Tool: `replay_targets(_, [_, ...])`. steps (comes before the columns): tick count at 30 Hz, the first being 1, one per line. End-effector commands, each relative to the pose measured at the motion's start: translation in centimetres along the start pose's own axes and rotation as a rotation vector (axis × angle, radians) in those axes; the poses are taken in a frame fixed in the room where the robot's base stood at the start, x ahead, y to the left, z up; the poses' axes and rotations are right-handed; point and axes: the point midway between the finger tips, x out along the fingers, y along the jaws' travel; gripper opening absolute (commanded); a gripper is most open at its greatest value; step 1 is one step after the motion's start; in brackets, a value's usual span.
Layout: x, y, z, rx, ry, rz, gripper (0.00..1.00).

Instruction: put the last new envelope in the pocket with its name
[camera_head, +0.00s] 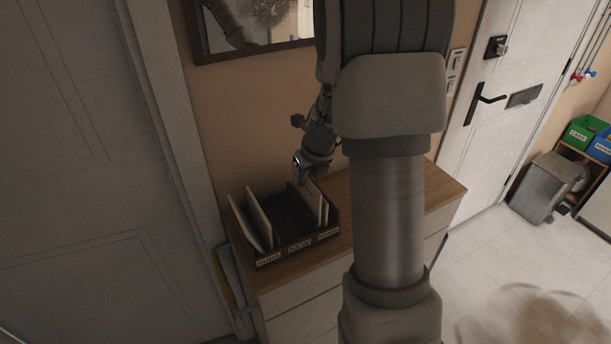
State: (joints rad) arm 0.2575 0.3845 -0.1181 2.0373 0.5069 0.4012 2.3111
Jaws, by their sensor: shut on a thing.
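A dark letter holder (283,252) with three labelled pockets stands on the wooden cabinet top. The middle label reads NEW; the left and right labels are too small to read surely. White envelopes (259,218) stand leaning in the left pocket. The middle pocket looks empty. My gripper (305,180) is over the right side of the holder, shut on a white envelope (310,199). This envelope is upright, its lower part at or inside the right pocket; I cannot tell how deep. Another white edge shows just right of it. The fingertips are small and partly hidden.
The wooden cabinet top (437,190) is bare to the right, partly hidden by my arm. A framed mirror (276,50) hangs on the wall above. A white door (500,115), a grey bin (546,188) and green (583,133) and blue boxes are at right.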

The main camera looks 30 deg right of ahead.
Motion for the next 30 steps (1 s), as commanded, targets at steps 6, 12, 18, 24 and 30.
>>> replay_targets(6, [0.94,0.04,-0.39,0.001,0.000,0.001,0.00])
replay_targets(12, [0.91,0.03,-0.37,0.001,0.000,0.001,0.00])
replay_targets(18, [0.90,0.03,-0.37,0.000,0.000,0.001,0.35])
replay_targets(24, [0.89,0.03,-0.37,0.000,0.000,0.000,0.45])
replay_targets(30, [0.61,0.04,-0.32,0.000,-0.001,0.000,0.45])
